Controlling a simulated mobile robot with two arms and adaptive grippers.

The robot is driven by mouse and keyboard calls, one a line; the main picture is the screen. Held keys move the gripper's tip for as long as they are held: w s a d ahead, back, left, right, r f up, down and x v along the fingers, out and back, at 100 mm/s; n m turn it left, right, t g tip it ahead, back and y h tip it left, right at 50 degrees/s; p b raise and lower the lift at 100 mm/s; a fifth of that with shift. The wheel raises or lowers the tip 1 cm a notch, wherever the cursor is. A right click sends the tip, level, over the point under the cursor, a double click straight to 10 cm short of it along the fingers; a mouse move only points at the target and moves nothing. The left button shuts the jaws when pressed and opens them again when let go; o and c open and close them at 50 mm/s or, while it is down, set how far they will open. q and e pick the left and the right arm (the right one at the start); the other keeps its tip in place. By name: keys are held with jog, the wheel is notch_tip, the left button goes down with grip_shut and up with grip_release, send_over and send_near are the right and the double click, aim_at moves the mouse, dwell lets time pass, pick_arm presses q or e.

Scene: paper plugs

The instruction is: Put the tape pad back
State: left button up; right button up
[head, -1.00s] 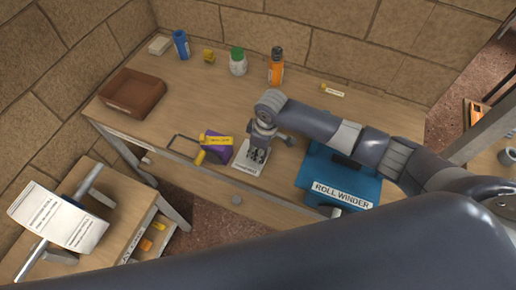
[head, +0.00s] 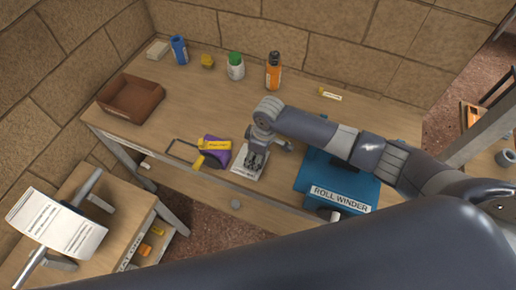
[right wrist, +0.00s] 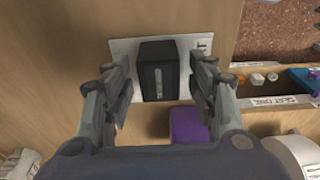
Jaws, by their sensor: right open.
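A black block with a grey slotted face (right wrist: 158,72) stands on a white card (right wrist: 122,50) in the right wrist view. I cannot tell whether this block is the tape pad. My right gripper (right wrist: 160,85) is open, with one finger on each side of the block and gaps between. In the head view the right gripper (head: 256,160) is over the white card (head: 244,174) near the bench's front edge and hides most of the block. My left gripper is not in view.
A purple object with a yellow label (head: 216,154) and a wire-framed tool (head: 184,150) lie left of the card. The blue roll winder (head: 338,184) stands to the right. A brown tray (head: 130,98) and several bottles are farther back.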

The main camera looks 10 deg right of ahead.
notch_tip(320, 180, up, 12)
jog(key=s+d+b, duration=0.1)
jog(key=b, duration=0.1)
jog(key=shift+d, duration=0.2)
jog(key=shift+f, duration=0.15)
dwell(0.3)
